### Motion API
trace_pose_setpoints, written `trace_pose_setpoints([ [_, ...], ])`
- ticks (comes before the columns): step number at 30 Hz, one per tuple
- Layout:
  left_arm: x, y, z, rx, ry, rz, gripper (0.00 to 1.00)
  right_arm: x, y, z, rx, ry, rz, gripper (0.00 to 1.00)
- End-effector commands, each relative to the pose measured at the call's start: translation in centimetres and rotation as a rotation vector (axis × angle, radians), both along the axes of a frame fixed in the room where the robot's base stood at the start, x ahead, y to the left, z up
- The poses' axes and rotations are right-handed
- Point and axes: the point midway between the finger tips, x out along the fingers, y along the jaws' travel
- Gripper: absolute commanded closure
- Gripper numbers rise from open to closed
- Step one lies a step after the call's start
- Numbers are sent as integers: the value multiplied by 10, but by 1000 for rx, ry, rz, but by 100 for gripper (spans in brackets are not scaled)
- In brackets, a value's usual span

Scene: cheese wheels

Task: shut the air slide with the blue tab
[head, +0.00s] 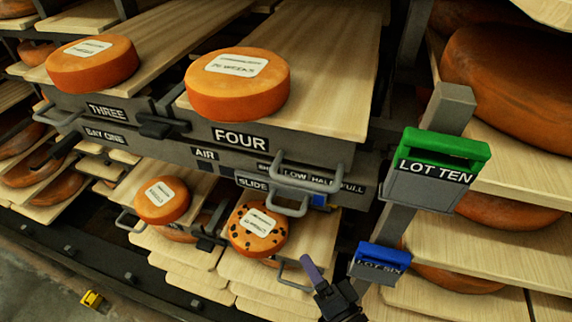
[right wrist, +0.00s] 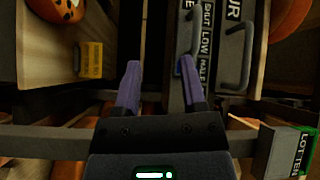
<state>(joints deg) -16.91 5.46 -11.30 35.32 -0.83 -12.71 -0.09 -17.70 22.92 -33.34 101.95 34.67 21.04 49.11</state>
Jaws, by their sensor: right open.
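The air slide is on the dark grey front under shelf FOUR, with a scale label (head: 310,178) reading low, half and full; the word before low is partly covered by a handle in the head view. In the right wrist view the label (right wrist: 207,35) shows shut and low, and a bit of blue shows beside the right finger, mostly hidden. My right gripper (head: 312,268) is below the tab in the head view, one purple finger showing. In the right wrist view it (right wrist: 160,68) is open and empty. My left gripper is out of view.
Metal handles (head: 290,205) stick out beside the slide. A green LOT TEN box (head: 440,155) and a blue LOT SIX box (head: 380,262) hang on the post at right. Cheese wheels (head: 237,85) rest on wooden boards. A yellow block (right wrist: 90,60) shows in the right wrist view.

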Motion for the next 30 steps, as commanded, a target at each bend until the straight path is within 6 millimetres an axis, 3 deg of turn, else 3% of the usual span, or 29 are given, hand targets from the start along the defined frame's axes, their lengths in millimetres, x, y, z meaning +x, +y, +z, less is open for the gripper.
trace_pose_setpoints([
  [1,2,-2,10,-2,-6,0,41,-1,3,27,75,-21,7,47],
  [4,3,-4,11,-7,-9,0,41,2,8,44,158,-36,11,47],
  [12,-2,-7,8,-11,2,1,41,53,34,49,161,-38,10,47],
  [18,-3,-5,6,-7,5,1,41,80,48,53,157,-36,10,47],
  [29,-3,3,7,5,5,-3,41,86,51,54,154,-34,11,47],
  [30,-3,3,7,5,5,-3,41,86,51,54,154,-34,11,56],
])
